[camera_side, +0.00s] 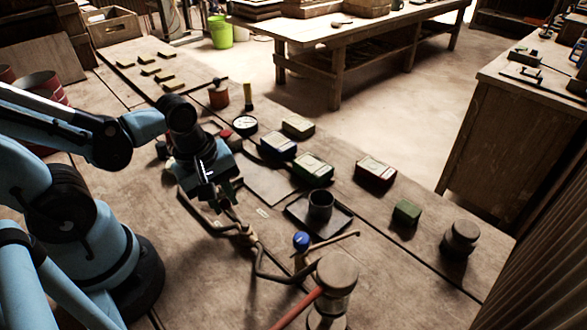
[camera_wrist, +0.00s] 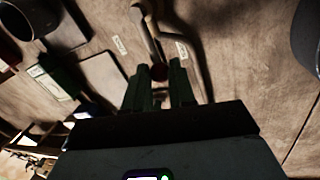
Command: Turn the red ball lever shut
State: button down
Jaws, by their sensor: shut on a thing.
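A metal pipe or lever arm (camera_wrist: 146,28) runs away from the ball toward the top of that view. In the side view my gripper (camera_side: 224,198) points down at the left part of the bent pipework (camera_side: 240,231) on the bench, and the red ball is hidden there by the gripper. A second lever with a blue ball (camera_side: 301,240) stands to the right, apart from my gripper.
A dark cup (camera_side: 320,204) on a black tray (camera_side: 298,213) stands right of the pipework. A mallet (camera_side: 336,273) is at the front. A round gauge (camera_side: 244,124) lies behind my gripper.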

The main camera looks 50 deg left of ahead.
jog(key=shift+w, duration=0.15)
jog(key=w+m, duration=0.1)
jog(key=m, duration=0.1)
jog(key=w+m, duration=0.1)
jog(key=m, duration=0.1)
jog(key=shift+w+d+m+h, duration=0.15)
jog(key=shift+m+h, duration=0.15)
jog(key=shift+h, duration=0.1)
jog(key=w+m, duration=0.1)
jog(key=m, duration=0.1)
jog(key=w+d+m+g, duration=0.1)
jog(key=m, duration=0.1)
jog(key=shift+d+m+h, duration=0.1)
jog(key=shift+m+h, duration=0.2)
jog(key=m, duration=0.1)
jog(key=w+d+m, duration=0.1)
jog(key=m, duration=0.1)
jog(key=d+m, duration=0.1)
jog(key=shift+w+g, duration=0.25)
jog(key=shift+g, duration=0.15)
jog(key=shift+w+d+m+g, duration=0.2)
jog(key=shift+d+m, duration=0.4)
jog(key=shift+m, duration=0.65)
jog(key=shift+w+d+m+g, duration=0.15)
jog(key=shift+d+m, duration=0.4)
jog(key=shift+m, duration=0.7)
jog(key=shift+s, duration=0.1)
jog(key=c, duration=1)
grip_release()
